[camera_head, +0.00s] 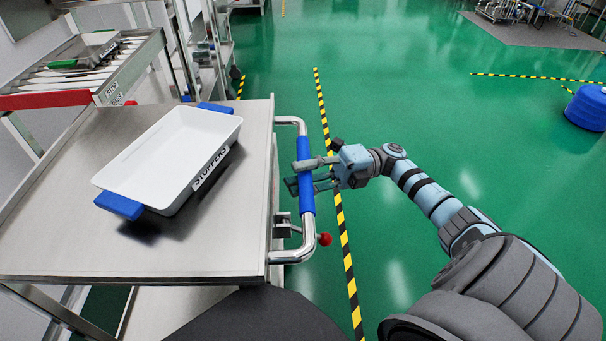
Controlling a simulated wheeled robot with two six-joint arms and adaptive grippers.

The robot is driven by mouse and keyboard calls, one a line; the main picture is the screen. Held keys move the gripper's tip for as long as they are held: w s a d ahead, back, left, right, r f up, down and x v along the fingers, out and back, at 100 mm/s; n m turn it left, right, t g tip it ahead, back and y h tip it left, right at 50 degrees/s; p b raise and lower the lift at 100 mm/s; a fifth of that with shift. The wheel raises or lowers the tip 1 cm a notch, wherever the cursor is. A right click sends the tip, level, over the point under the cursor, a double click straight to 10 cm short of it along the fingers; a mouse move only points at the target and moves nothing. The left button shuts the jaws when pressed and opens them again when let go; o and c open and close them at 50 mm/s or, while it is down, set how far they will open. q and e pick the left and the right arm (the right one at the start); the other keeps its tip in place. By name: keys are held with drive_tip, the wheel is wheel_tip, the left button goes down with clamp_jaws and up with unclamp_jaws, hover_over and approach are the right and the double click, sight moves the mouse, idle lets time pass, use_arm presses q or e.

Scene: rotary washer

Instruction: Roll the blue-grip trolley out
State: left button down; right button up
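The trolley (215,255) is a steel cart with a flat top, at the left. Its bent steel handle (303,247) stands out from the right side and carries a blue grip (306,195). My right gripper (292,175) reaches in from the right at the blue grip. One finger passes over the grip and the other shows past its far side lower down, with a gap between them. The fingers look spread around the grip; contact is not clear. My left gripper is not in view.
A white tray (165,150) with blue ends, labelled STOPPERS, lies on the trolley. A red-ended roller rack (45,100) adjoins its far left side. A red knob (324,239) sits beside the handle. Green floor to the right is open; a blue drum (588,108) stands farther off.

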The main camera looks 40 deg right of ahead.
drive_tip(key=v, duration=0.7)
drive_tip(key=shift+d, duration=0.2)
drive_tip(key=shift+f, duration=0.1)
idle(0.3)
